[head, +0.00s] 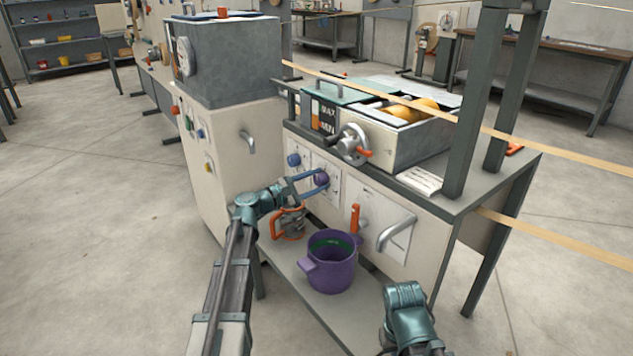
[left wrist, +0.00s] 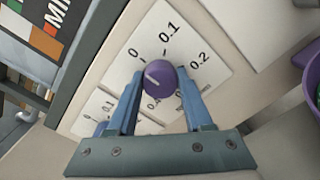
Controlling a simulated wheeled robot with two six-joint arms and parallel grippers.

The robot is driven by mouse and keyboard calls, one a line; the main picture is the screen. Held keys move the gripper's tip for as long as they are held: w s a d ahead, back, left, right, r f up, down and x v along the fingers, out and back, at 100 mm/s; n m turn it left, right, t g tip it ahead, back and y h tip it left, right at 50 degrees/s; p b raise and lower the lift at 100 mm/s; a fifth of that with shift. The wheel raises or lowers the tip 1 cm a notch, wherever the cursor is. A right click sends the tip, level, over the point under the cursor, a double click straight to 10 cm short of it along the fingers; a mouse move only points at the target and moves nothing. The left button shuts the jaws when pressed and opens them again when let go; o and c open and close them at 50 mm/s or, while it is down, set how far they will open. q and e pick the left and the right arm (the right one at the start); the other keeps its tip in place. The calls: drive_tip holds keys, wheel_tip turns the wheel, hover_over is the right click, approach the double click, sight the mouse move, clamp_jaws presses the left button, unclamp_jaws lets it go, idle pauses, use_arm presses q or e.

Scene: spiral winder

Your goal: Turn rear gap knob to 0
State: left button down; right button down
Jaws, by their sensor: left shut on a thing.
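The purple knob (head: 321,179) is on the front panel of the bench machine, on a white dial plate. In the left wrist view the same purple knob (left wrist: 159,77) has a white pointer mark on its upper-left side, aimed roughly towards the 0. The dial plate (left wrist: 185,42) carries 0, 0.1 and 0.2; lower numbers are partly hidden by the fingers. My left gripper (head: 315,181) is shut on the purple knob, with one blue finger on each side. My right arm's teal end (head: 405,300) is low in the head view, away from the panel; its fingers cannot be made out.
A blue knob (head: 293,160) sits left of the purple one. An orange-handled lever (head: 355,220) and a grey bar handle (head: 396,233) stick out to the right. A purple mug (head: 332,268) and an orange-handled item (head: 288,223) stand on the shelf below.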

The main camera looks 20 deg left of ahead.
use_arm(q)
drive_tip(key=shift+c, duration=1.5)
unclamp_jaws()
drive_tip(key=v, duration=1.4)
